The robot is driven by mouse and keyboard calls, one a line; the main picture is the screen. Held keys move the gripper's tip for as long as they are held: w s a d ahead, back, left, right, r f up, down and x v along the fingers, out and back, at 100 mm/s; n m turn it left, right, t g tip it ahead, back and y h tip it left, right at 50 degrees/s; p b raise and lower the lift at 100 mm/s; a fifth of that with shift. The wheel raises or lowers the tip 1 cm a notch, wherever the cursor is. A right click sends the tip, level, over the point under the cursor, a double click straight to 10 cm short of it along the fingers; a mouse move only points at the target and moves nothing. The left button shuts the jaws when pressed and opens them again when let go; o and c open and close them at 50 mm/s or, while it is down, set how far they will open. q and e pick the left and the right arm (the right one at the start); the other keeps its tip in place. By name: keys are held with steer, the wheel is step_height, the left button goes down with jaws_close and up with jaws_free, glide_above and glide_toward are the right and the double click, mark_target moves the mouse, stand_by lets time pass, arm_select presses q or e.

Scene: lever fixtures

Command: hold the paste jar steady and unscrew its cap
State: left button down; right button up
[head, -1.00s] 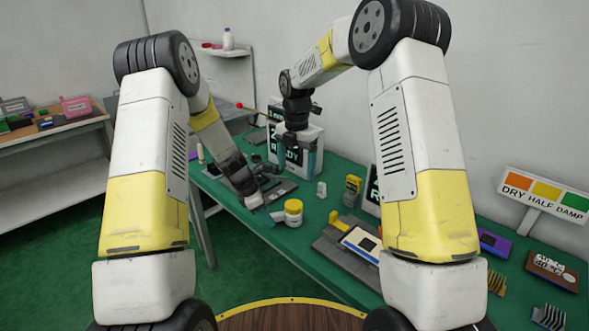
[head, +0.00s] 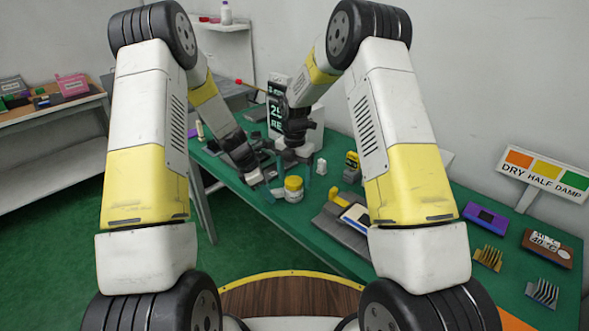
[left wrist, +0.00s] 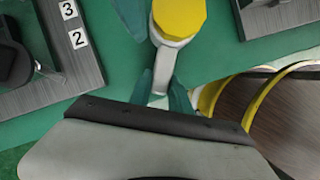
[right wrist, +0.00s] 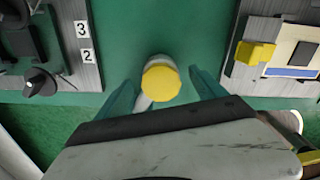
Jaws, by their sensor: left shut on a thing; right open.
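The paste jar stands upright on the green bench, with a yellow cap (head: 293,183) on a white body (head: 294,196). My left gripper (head: 274,192) is at its left side, low. In the left wrist view its teal fingers (left wrist: 160,88) are shut on a narrow white part of the jar (left wrist: 165,60), below the cap (left wrist: 178,18). My right gripper (head: 295,168) is above the jar, pointing down. In the right wrist view its fingers (right wrist: 164,92) are wide open, with the cap (right wrist: 161,80) between them, nearer the left finger. Contact with the cap cannot be made out.
A grey fixture with a white and blue panel (head: 355,217) lies nearer. A dark plate numbered 2 and 3 (right wrist: 72,75) lies beside the jar. Green bench (right wrist: 130,40) shows around it.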

mark_target(293, 180)
steer(key=shift+f, duration=0.1)
steer(key=c, duration=1.4)
steer(key=n, duration=0.4)
steer(key=shift+a+n, duration=0.1)
steer(key=shift+n, duration=0.2)
steer(key=n, duration=0.3)
steer(key=shift+a, duration=0.15)
steer(key=o, duration=1.4)
steer(key=shift+o, duration=0.2)
steer(key=shift+r, duration=0.2)
steer(key=shift+r, duration=1.5)
